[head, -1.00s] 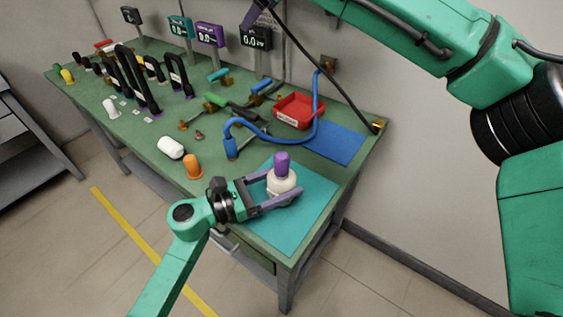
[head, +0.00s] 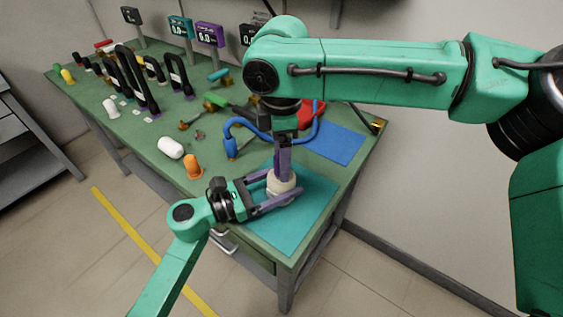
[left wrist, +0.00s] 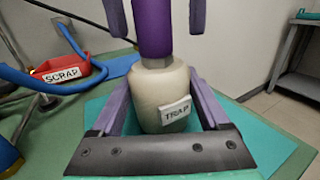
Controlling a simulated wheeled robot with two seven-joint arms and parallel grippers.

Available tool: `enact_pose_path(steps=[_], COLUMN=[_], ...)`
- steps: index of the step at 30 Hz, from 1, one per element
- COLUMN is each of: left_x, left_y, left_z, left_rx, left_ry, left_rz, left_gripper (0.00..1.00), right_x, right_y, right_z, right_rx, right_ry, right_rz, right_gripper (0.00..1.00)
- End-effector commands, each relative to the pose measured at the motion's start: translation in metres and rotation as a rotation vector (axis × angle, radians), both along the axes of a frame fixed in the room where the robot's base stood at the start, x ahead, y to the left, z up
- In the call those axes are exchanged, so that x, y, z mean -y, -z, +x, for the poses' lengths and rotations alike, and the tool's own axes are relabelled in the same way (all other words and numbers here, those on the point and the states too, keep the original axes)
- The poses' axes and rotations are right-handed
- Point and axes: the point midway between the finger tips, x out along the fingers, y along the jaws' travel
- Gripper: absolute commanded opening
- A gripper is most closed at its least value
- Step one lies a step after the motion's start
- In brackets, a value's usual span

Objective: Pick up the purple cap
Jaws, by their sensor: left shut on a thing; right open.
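A cream bottle (head: 281,189) labelled TRAP stands upright over the teal mat (head: 300,222). My left gripper (head: 284,184) is shut on it, one finger on each side. The bottle (left wrist: 158,88) fills the middle of the left wrist view. The purple cap (left wrist: 152,28) is on top of the bottle. My right gripper (left wrist: 157,14) points down from above, open, with one finger on each side of the cap and gaps between. In the head view, the right gripper (head: 283,165) mostly hides the cap.
The red SCRAP tray (left wrist: 72,68) and blue hose (head: 237,124) lie behind, beside a blue mat (head: 335,145). Orange (head: 193,166) and white (head: 170,147) pieces stand left of the bottle. My right arm covers part of the bench's back.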

Motion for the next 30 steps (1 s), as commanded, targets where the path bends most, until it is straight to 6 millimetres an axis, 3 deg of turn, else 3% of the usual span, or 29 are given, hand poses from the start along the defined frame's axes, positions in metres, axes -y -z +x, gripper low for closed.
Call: enact_pose_path(steps=[8, 12, 14, 23, 30], left_x=[0.000, 0.000, 0.000, 0.000, 0.000], left_y=[0.000, 0.000, 0.000, 0.000, 0.000], left_z=[0.000, 0.000, 0.000, 0.000, 0.000], left_rx=[0.000, 0.000, 0.000, 0.000, 0.000], left_ry=[0.001, 0.001, 0.001, 0.001, 0.001], left_rz=[0.001, 0.001, 0.001, 0.001, 0.001], left_gripper=[0.00, 0.00, 0.00, 0.00, 0.00], right_x=[0.000, 0.000, 0.000, -0.001, -0.001], right_y=[0.009, 0.008, 0.008, 0.003, -0.053], right_z=[0.000, 0.000, 0.000, 0.000, 0.001], right_rx=[0.000, 0.000, 0.000, 0.002, 0.001], right_ry=[-0.001, 0.000, 0.000, 0.000, 0.001], right_rz=[0.001, 0.001, 0.001, 0.002, 0.004], right_gripper=[0.75, 0.22, 0.00, 0.00, 0.00])
